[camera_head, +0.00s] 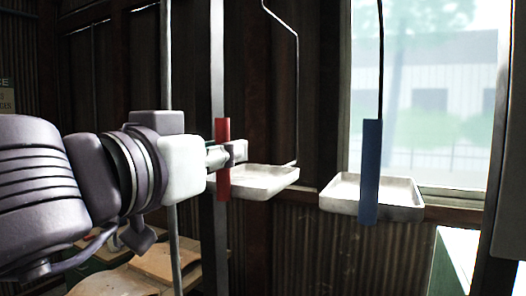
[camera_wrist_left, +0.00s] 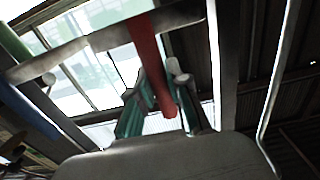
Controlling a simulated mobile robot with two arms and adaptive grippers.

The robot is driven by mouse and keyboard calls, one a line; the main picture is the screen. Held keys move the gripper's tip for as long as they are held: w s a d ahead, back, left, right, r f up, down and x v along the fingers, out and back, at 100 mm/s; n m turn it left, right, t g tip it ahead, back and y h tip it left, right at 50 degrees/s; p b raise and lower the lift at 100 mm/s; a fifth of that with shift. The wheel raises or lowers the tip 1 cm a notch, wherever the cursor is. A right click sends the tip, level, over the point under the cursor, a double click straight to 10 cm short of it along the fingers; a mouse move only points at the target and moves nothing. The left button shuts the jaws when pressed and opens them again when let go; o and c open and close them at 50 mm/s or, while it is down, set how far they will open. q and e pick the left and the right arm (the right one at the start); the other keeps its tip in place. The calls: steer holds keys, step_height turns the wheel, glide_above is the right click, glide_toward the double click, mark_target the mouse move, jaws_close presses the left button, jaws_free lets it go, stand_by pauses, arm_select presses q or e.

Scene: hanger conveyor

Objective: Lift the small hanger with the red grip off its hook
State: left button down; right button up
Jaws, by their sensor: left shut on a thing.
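The red grip (camera_head: 222,185) of the small hanger stands upright in the head view, left of centre. A shallow white tray (camera_head: 265,181) sits beside it, with a thin bent wire rising from its far side. My left gripper (camera_head: 232,152) comes in from the left and is shut around the middle of the red grip. In the left wrist view, the red grip (camera_wrist_left: 147,50) runs down between the two teal-padded fingers (camera_wrist_left: 160,95). The hook is out of view above. My right gripper does not show.
A second hanger with a blue grip (camera_head: 370,170) and its own white tray (camera_head: 412,196) hangs close to the right, before a window (camera_head: 440,90). A grey vertical post (camera_head: 217,60) stands by the red grip. A bench with boards (camera_head: 150,268) lies below left.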

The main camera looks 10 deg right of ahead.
arm_select(q)
steer(key=shift+r, duration=0.3)
steer(key=shift+r, duration=0.55)
steer(key=shift+s+a, duration=0.1)
steer(key=shift+v, duration=0.85)
steer(key=shift+b+v, duration=0.85)
steer(key=shift+v, duration=1.2)
steer(key=shift+r, duration=0.1)
